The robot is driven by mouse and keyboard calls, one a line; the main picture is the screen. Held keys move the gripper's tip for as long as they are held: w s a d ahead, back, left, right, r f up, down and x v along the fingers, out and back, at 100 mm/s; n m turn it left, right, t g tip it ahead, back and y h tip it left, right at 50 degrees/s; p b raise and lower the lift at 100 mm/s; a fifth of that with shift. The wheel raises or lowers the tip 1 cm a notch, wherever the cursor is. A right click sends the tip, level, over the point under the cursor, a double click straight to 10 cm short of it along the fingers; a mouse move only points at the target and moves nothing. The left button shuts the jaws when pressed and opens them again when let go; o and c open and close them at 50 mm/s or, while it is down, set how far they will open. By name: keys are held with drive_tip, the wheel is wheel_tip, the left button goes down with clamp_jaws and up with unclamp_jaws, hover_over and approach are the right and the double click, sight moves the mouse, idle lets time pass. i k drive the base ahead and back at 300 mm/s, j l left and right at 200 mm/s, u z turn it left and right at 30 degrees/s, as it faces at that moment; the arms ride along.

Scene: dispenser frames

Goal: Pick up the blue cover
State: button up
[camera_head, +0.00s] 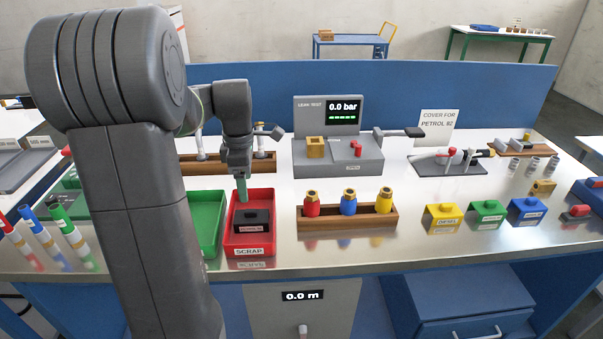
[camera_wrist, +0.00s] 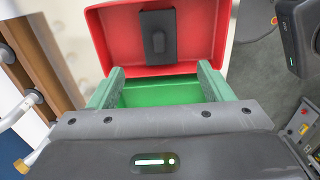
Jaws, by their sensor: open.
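The blue cover (camera_head: 527,211) stands on the bench at the right in the head view. It is a small block with a knob on top and a label on its front, too small to read surely. My gripper (camera_head: 241,190) is far to its left, above the red scrap tray. In the wrist view my gripper's green fingers (camera_wrist: 160,88) are apart with nothing held between them. The blue cover does not show in the wrist view.
A green cover (camera_head: 486,213) and a yellow cover (camera_head: 443,217) stand left of the blue one. A black cover (camera_head: 252,220) lies in the red tray (camera_head: 249,240), beside a green tray (camera_head: 207,222). A wooden rack (camera_head: 337,222) holds three coloured nozzles. The leak tester (camera_head: 335,165) stands behind.

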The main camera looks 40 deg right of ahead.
sight(530, 209)
drive_tip(key=z, duration=3)
